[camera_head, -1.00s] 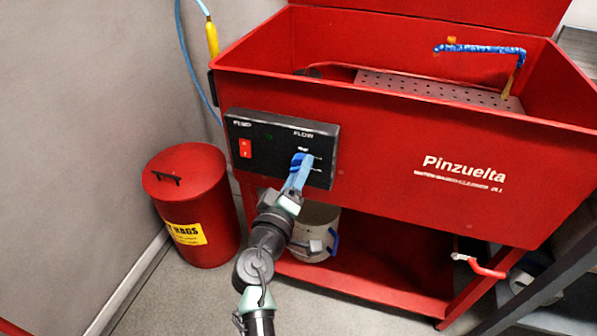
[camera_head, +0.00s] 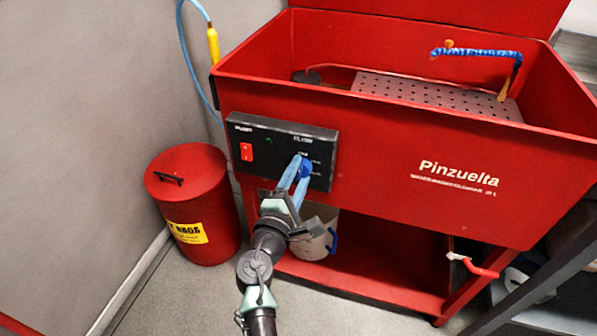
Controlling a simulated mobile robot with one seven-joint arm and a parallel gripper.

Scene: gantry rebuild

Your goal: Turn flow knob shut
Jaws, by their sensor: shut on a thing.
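The black control panel (camera_head: 270,147) is on the front left of the red parts washer (camera_head: 385,150). The blue flow knob (camera_head: 306,169) sits at the panel's right, under the FLOW label. My gripper (camera_head: 300,166) reaches up from below, its light-blue fingers shut on the knob. The fingers partly cover the knob, so its pointer setting cannot be read.
A red lidded rag bin (camera_head: 193,205) stands at the left by the grey wall. A pale bucket (camera_head: 318,235) stands on the washer's lower shelf, behind my arm. A red-handled valve (camera_head: 474,265) is at lower right. A blue spout (camera_head: 478,53) bends over the basin.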

